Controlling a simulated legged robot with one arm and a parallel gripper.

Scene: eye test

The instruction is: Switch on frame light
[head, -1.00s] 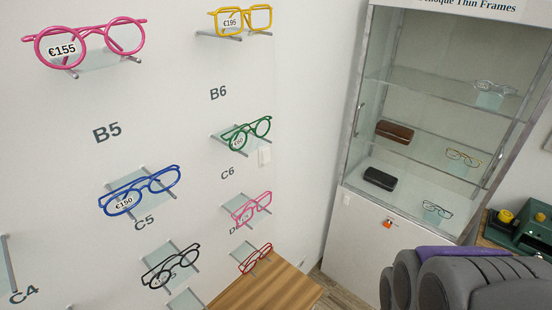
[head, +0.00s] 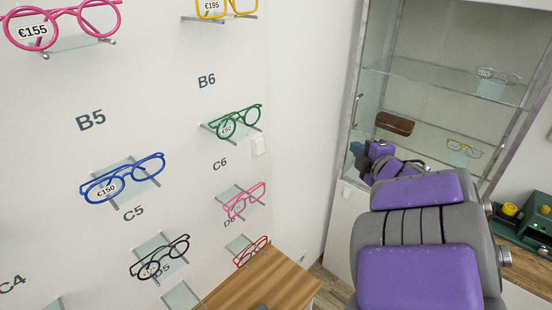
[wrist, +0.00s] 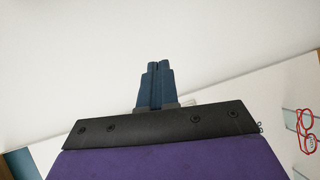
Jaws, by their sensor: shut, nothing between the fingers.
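My gripper (head: 357,148) is shut and empty, in front of the glass cabinet and right of the switch plate. In the wrist view its blue fingers (wrist: 157,72) are together against a plain pale surface. The switch plate does not show in the wrist view.
A glass cabinet (head: 368,80) with glasses and a brown case (head: 395,124) stands at the right, partly hidden by my arm. A wooden top (head: 262,285) lies below the wall shelves. A green device (head: 535,222) stands at far right.

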